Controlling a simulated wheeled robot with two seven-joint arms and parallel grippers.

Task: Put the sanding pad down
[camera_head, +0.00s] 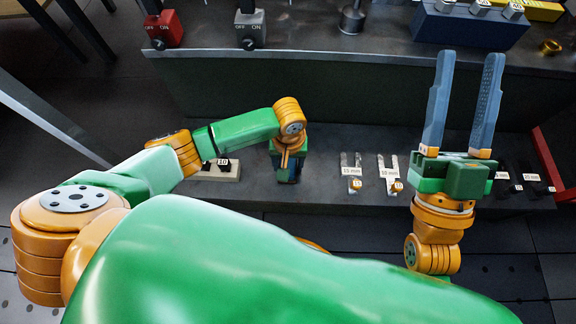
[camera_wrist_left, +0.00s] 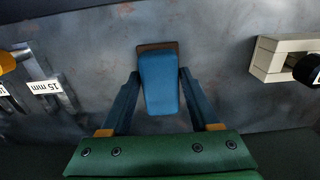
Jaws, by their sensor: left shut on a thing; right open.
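The sanding pad (camera_wrist_left: 160,85) is a blue block with a brown edge at its far end. It shows in the left wrist view between the two fingers of my left gripper (camera_wrist_left: 159,76), which is shut on it. In the head view my left gripper (camera_head: 287,174) points down at the lower grey shelf (camera_head: 320,178), and the pad is mostly hidden there. I cannot tell whether the pad touches the shelf. My right gripper (camera_head: 468,62) is open and empty, fingers pointing up, at the right.
A 15 mm labelled tool (camera_head: 351,172) and another labelled tool (camera_head: 389,172) lie to the pad's right. A beige block (camera_head: 222,172) stands to its left. Red (camera_head: 164,29) and grey (camera_head: 250,29) switch boxes and a blue block (camera_head: 468,27) stand on the upper surface.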

